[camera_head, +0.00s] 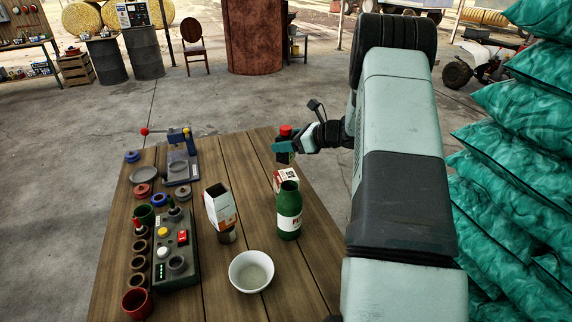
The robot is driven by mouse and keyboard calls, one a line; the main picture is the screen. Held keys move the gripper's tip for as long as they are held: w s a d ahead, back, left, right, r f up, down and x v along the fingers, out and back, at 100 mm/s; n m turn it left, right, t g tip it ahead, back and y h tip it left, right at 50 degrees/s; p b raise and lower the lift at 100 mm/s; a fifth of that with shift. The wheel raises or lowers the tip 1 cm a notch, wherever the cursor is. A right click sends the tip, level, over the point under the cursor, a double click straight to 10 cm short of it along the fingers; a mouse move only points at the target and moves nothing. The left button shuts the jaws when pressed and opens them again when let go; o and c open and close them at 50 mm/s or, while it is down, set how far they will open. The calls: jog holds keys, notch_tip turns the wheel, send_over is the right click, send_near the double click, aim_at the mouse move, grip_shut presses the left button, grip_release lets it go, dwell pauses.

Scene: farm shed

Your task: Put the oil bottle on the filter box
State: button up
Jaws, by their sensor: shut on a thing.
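My gripper (284,148) is shut on a small item with a red cap (286,130), which looks like the oil bottle. Its body is mostly hidden by the fingers; a dark lower part shows beneath them. It is upright, over the table's far right part. Just below it in the picture, a small white and red box (284,176), likely the filter box, stands on the table, partly hidden behind a green bottle. I cannot tell the gap between the held item and the box.
The green bottle (289,212) with a white label stands in front of the box. An open white and orange carton (217,207) and a pale bowl (251,271) are nearby. A control box (176,255) and several pots fill the left side. Green sacks (515,180) are stacked at right.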

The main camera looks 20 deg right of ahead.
aim_at(293, 157)
jog(key=shift+f, duration=3.05)
jog(key=shift+f, duration=0.1)
jog(key=o, duration=1.2)
jog(key=shift+s+d, duration=0.1)
jog(key=shift+d, duration=0.05)
jog(key=v, duration=1.1)
jog(key=shift+s+d+r, duration=0.2)
jog(key=shift+s+r, duration=0.05)
jog(key=shift+r, duration=0.05)
